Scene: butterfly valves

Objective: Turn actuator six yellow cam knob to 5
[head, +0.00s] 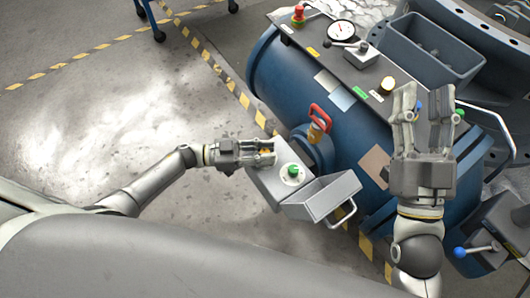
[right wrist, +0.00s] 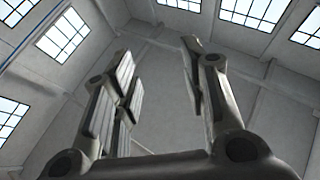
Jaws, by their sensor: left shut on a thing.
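My left gripper (head: 268,153) is at the upper left of a small grey actuator box (head: 268,186), with its fingers closed around a knob. A bit of yellow-orange, the yellow cam knob (head: 266,151), shows between the fingers; most of it is hidden, so its pointer and setting cannot be read. A green knob (head: 292,170) on a pale dial sits beside it on the same box. My right gripper (head: 422,102) is raised in front of the blue tank, fingers apart and empty. The right wrist view shows its open fingers (right wrist: 158,85) against the ceiling.
A red-handled valve (head: 319,118) stands just right of the box, on the blue tank (head: 290,85). An open grey tray (head: 322,195) with a handle adjoins the box. A gauge (head: 341,30), levers and a grey bin (head: 432,50) are farther back. The floor at left is clear.

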